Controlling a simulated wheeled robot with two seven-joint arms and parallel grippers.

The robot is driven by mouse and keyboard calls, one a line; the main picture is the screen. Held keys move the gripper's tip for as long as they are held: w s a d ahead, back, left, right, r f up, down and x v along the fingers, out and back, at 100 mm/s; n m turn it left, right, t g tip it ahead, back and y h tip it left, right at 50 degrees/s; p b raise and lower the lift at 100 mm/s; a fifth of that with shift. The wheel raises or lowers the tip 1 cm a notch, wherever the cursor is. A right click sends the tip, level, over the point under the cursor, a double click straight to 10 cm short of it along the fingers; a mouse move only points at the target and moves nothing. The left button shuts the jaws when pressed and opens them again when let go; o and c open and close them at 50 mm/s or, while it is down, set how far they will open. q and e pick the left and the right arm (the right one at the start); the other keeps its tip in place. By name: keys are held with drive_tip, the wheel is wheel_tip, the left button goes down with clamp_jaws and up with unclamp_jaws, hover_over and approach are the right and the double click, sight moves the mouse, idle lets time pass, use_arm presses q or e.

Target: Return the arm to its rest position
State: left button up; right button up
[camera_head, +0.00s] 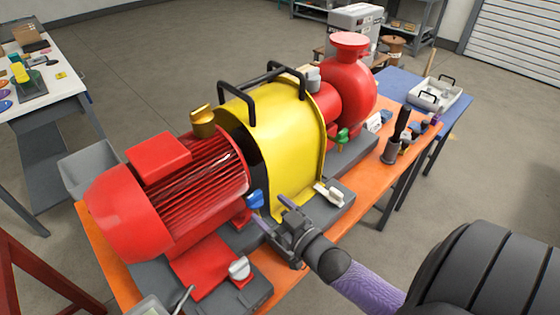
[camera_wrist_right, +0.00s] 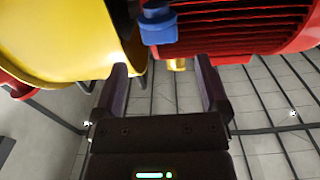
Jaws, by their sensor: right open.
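My right gripper (camera_head: 272,214) is in front of the pump skid, near the lower edge of the yellow coupling guard (camera_head: 285,135). In the right wrist view, my right gripper (camera_wrist_right: 165,75) has its two fingers apart with nothing between them. The yellow guard (camera_wrist_right: 65,40) fills the upper left of that view, and the red motor (camera_wrist_right: 245,25) the upper right. A blue knob (camera_head: 255,199) sits between motor and guard, just beyond the fingertips; it also shows in the wrist view (camera_wrist_right: 158,24). My left gripper is not in view.
The red motor (camera_head: 135,215) and red pump (camera_head: 348,85) stand on the orange bench (camera_head: 105,262). Dark cylindrical tools (camera_head: 392,150) stand at its right end. A grey bin (camera_head: 85,165) is at the left. A blue table (camera_head: 400,88) holds a white tray (camera_head: 437,92).

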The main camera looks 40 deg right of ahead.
drive_tip(key=shift+s+d, duration=0.15)
drive_tip(key=shift+s, duration=1.65)
